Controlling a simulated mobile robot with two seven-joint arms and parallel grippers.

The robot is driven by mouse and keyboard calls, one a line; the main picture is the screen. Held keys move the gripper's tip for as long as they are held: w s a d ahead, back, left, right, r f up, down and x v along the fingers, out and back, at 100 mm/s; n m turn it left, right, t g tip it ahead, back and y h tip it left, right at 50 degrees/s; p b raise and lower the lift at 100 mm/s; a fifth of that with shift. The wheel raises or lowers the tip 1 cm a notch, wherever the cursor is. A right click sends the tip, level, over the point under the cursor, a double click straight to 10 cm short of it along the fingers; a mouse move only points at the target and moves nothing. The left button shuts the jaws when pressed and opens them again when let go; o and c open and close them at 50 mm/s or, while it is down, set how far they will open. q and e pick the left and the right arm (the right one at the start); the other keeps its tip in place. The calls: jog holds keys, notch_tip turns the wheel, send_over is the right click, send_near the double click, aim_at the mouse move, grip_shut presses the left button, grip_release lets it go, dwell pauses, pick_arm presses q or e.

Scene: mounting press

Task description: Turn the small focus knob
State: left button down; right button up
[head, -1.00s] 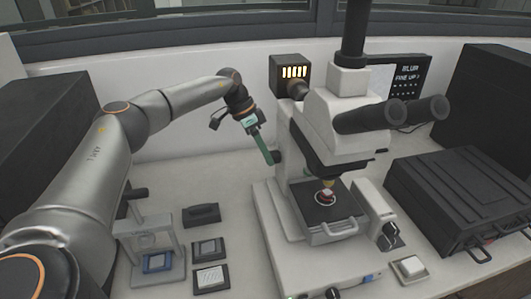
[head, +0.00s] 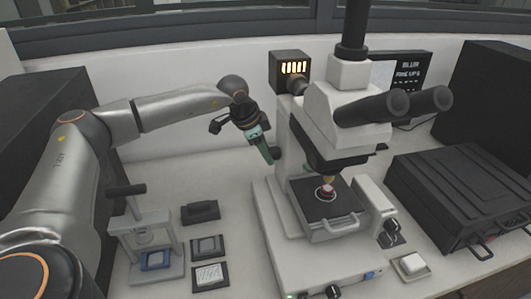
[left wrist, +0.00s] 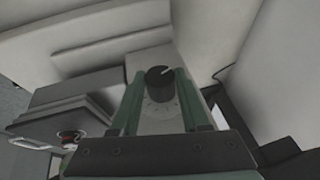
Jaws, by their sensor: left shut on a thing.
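The white microscope (head: 345,110) stands at the middle of the bench. Its small focus knob (head: 276,153) is dark and sits on its left side, partly hidden by my gripper. In the left wrist view the black knob (left wrist: 160,82) has a white pointer line and dial marks on the pale face around it. My left gripper (head: 268,152) has green fingers and reaches the knob from the left. In the left wrist view its fingers (left wrist: 160,88) lie on either side of the knob, shut on it. My right gripper does not show.
The stage (head: 335,228) holds a small reddish sample (head: 326,193). A screen (head: 408,75) reads "BLUR" above smaller text. A black case (head: 455,190) stands at right. A small press (head: 150,240) and flat plates (head: 209,275) lie at front left.

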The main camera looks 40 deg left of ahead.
pick_arm(q)
jog(key=shift+d+t+y+b, duration=0.1)
jog(key=shift+t+y+b, duration=0.55)
jog(key=shift+b, duration=0.5)
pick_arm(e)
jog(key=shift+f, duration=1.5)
pick_arm(q)
jog(key=shift+c, duration=2)
grip_release()
jog(key=shift+s+r, duration=0.1)
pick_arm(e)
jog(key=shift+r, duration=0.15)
